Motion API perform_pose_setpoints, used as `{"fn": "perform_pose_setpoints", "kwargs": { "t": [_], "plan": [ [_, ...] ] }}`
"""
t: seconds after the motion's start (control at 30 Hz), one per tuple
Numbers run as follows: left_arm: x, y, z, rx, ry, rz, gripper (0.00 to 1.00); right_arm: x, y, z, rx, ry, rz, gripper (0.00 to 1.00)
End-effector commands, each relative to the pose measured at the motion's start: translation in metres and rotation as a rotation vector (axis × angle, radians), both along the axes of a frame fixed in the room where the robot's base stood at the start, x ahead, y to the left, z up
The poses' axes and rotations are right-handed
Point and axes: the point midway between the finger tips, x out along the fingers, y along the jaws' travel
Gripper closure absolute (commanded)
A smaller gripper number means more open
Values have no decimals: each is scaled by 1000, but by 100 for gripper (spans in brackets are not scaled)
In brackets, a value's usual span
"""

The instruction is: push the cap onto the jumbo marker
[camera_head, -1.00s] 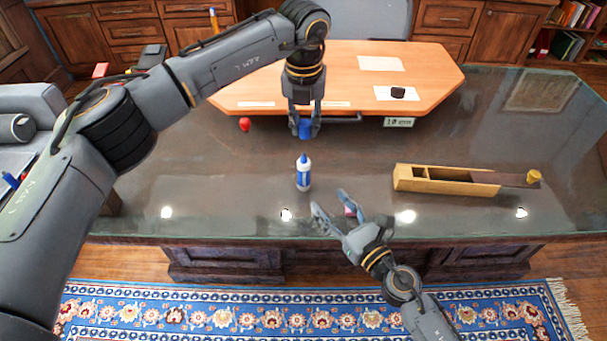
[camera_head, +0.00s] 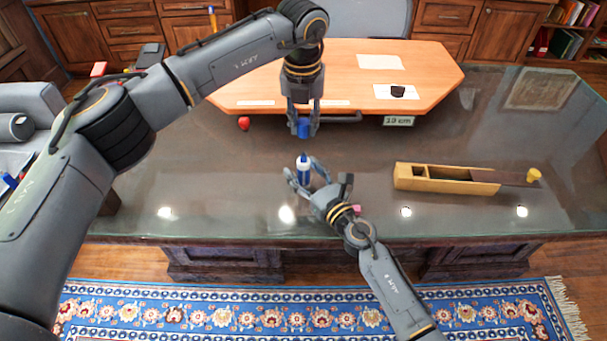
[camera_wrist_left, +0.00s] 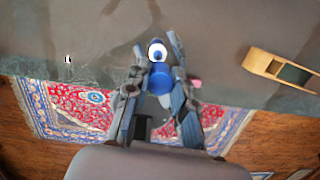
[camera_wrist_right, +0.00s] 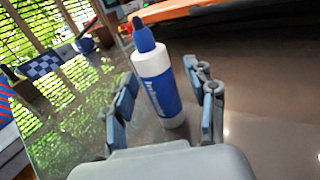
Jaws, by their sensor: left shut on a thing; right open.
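The jumbo marker (camera_head: 304,172) stands upright on the dark glass tabletop, with a white and blue body and a blue tip on top. It fills the middle of the right wrist view (camera_wrist_right: 160,85). My left gripper (camera_head: 303,132) is shut on the blue cap (camera_head: 303,128), holding it above the marker; the cap also shows between the fingers in the left wrist view (camera_wrist_left: 160,78). My right gripper (camera_head: 308,172) is open, its fingers on either side of the marker's body. In the right wrist view (camera_wrist_right: 165,110) gaps show between the fingers and the marker.
A wooden box (camera_head: 445,180) with an open slot and a yellow knob lies to the right. Behind is a raised orange-brown board (camera_head: 340,75) with a dark object (camera_head: 397,91) on it. A red item (camera_head: 244,123) lies at the left. A pink thing sits partly behind my right wrist.

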Motion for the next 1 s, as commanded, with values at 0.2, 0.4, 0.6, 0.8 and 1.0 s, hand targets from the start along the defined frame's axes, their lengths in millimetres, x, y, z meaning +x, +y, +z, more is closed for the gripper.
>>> {"fn": "perform_pose_setpoints", "kwargs": {
  "t": [0.2,0.4,0.6,0.8,1.0],
  "plan": [
    [0,0,0,0,0,0,89,0,0,0,0,0,0,54],
    [0,0,0,0,0,0,89,0,0,0,0,0,0,95],
    [0,0,0,0,0,0,89,0,0,0,0,0,0,100],
    [-1,0,-15,0,2,0,89,0,0,0,0,0,0,100],
    [0,0,-44,0,0,-1,89,0,0,0,0,0,0,100]
  ]
}}
